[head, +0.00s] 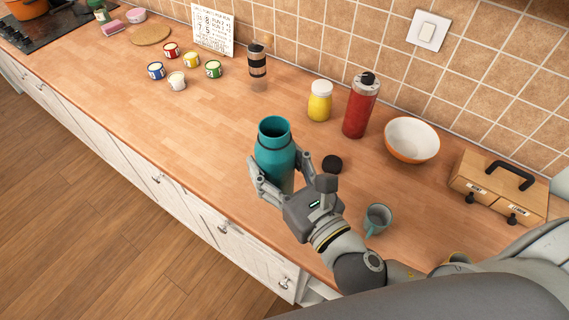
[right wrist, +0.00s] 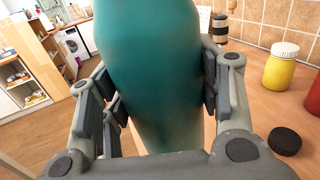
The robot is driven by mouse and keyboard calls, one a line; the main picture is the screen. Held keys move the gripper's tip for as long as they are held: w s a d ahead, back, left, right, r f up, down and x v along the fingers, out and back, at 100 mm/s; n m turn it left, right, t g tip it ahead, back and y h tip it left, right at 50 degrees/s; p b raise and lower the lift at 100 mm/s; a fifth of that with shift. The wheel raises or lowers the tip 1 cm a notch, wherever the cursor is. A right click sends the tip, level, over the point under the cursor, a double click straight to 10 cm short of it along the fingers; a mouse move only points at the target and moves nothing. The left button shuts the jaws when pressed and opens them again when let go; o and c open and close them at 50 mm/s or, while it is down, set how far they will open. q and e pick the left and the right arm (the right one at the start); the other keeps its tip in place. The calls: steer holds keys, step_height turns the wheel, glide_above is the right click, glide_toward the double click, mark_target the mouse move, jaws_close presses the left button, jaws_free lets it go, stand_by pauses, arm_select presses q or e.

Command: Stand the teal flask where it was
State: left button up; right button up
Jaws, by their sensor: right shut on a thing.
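The teal flask (head: 275,152) is upright and uncapped, near the front edge of the wooden counter in the head view. My right gripper (head: 271,180) is shut around its body. The flask (right wrist: 155,70) fills the middle of the right wrist view between the two fingers (right wrist: 158,85). Its base is hidden behind the gripper, so I cannot tell whether it touches the counter. A black round cap (head: 332,163) lies on the counter just right of the flask; it also shows in the right wrist view (right wrist: 285,141). My left gripper is not in view.
A yellow jar (head: 320,101), a red flask (head: 360,105) and a white-orange bowl (head: 411,140) stand behind to the right. A teal mug (head: 377,219) is beside my right arm. A wooden box (head: 497,187) stands far right. Small pots (head: 177,80) are farther left; the counter between is clear.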

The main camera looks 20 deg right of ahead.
steer(key=w+d+f, duration=0.2)
steer(key=w+f, duration=0.2)
steer(key=w+d+f+b, duration=0.1)
steer(key=w+d+f, duration=0.1)
steer(key=w+f, duration=0.2)
steer(key=w+d+f+b, duration=0.1)
steer(key=w+f, duration=0.4)
steer(key=shift+d, duration=0.4)
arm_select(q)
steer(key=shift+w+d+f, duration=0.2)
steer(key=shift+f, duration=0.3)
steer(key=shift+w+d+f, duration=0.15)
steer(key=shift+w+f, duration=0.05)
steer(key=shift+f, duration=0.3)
arm_select(e)
steer(key=shift+r, duration=0.1)
steer(key=shift+f, duration=0.2)
steer(key=o, duration=1.4)
steer(key=shift+s, duration=0.1)
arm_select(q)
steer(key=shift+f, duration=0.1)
arm_select(e)
steer(key=shift+o, duration=0.2)
